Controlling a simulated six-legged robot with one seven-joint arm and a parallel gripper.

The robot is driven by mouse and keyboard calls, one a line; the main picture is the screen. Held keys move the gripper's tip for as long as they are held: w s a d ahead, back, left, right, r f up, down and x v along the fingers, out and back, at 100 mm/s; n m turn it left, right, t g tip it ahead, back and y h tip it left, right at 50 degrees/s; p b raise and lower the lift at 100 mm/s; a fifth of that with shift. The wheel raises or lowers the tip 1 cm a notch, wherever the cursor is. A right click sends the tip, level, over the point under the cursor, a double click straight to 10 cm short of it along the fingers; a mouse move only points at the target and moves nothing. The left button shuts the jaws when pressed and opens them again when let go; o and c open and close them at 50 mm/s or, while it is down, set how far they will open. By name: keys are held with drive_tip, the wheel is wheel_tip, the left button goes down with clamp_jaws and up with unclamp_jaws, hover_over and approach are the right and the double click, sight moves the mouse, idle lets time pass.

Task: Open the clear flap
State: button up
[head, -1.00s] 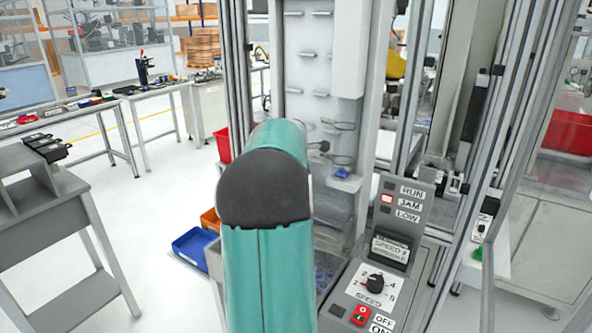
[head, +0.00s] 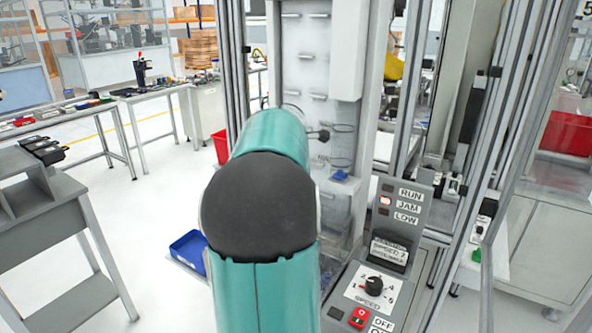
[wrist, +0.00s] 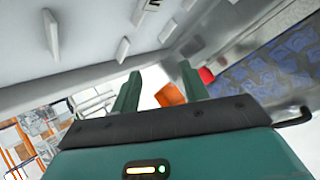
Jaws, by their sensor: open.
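In the head view, a see-through panel that looks like the clear flap (head: 338,208) is low on the front of the white machine column, partly hidden by my teal arm. A dark round knob (head: 319,135) sticks out above it. I cannot tell whether the flap is closed. My gripper is hidden behind my arm in the head view. In the wrist view, my gripper (wrist: 160,70) shows two teal fingers held apart with nothing between them. They point at a pale wall or edge close ahead; I cannot make out the flap there.
A control panel (head: 372,285) with a speed dial and a lit JAM lamp stands right of the column. Metal posts (head: 480,170) rise farther right. A blue bin (head: 188,250) lies left of my arm. In the wrist view, blue patterned pieces (wrist: 285,65) are at right.

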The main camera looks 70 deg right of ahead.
drive_tip(key=v, duration=0.6)
drive_tip(key=shift+r, duration=0.35)
drive_tip(key=shift+a, duration=0.1)
drive_tip(key=w+a+f+m+t+y, duration=0.1)
drive_tip(key=w+a, duration=0.3)
drive_tip(key=a, duration=0.6)
drive_tip(key=w+a+m+t+y, duration=0.15)
drive_tip(key=w+a, duration=0.25)
drive_tip(key=a, duration=0.7)
drive_tip(key=w+a+f+m+t+y, duration=0.15)
drive_tip(key=w+a, duration=0.25)
drive_tip(key=a, duration=0.6)
drive_tip(key=s+a+f+m+y, duration=0.1)
drive_tip(key=s+a+f, duration=0.2)
drive_tip(key=a, duration=0.5)
drive_tip(key=s+a+f+m+y, duration=0.1)
drive_tip(key=s+a+f+m, duration=0.1)
drive_tip(key=a, duration=0.7)
drive_tip(key=s+a+f+m+y, duration=0.1)
drive_tip(key=s+a+f, duration=0.2)
drive_tip(key=a, duration=0.5)
drive_tip(key=shift+s+a+f+m+g, duration=0.3)
drive_tip(key=shift+s+a+f, duration=0.05)
drive_tip(key=shift+s, duration=0.05)
drive_tip(key=shift+d, duration=0.1)
